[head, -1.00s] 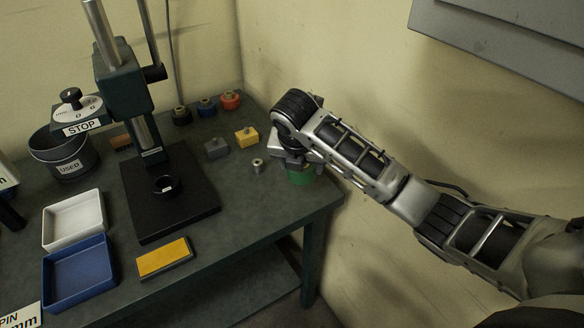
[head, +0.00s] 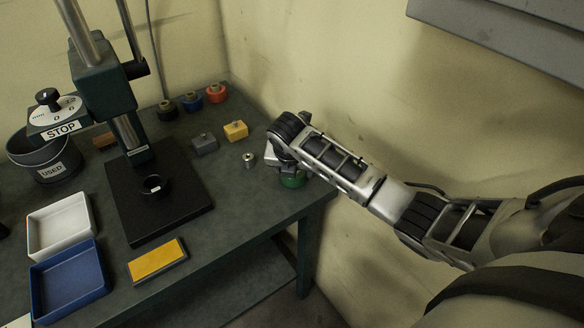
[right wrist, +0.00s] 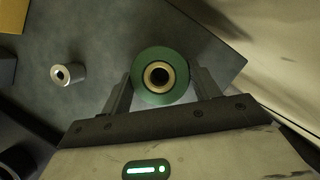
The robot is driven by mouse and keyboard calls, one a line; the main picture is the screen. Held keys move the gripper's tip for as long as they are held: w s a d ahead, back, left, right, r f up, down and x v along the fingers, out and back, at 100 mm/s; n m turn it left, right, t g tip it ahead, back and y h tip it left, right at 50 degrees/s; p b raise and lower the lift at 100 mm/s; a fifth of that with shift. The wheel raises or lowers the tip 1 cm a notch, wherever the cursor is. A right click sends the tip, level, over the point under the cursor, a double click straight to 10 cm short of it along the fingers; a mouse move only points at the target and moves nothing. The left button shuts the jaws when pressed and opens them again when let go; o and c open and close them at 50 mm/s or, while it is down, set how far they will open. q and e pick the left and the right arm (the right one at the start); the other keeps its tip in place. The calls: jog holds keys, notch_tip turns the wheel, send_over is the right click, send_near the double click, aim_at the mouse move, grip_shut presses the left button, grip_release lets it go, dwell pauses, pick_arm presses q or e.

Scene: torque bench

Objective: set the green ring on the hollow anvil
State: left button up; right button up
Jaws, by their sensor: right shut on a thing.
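The green ring (head: 292,181) is near the bench's right corner, partly hidden by my right gripper (head: 286,166). In the right wrist view the green ring (right wrist: 161,76) has a brass-coloured inner bush with a dark bore. It sits between the two fingers of my right gripper (right wrist: 160,90), which is shut on it. I cannot tell whether it touches the bench. The hollow anvil (head: 153,185), a small black open cup with a pale label, stands on the press's black base plate. My left gripper is not in view.
The press column (head: 130,135) rises behind the anvil, with its STOP dial (head: 55,112) at left. A small metal cylinder (head: 249,160) stands left of my gripper, also in the wrist view (right wrist: 68,74). Grey (head: 204,145) and yellow (head: 236,130) blocks sit behind. Trays (head: 69,284) are front left.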

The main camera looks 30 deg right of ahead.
jog(key=shift+w, duration=0.1)
jog(key=o, duration=1.5)
jog(key=shift+f, duration=0.15)
jog(key=shift+c, duration=0.2)
jog(key=v, duration=1.2)
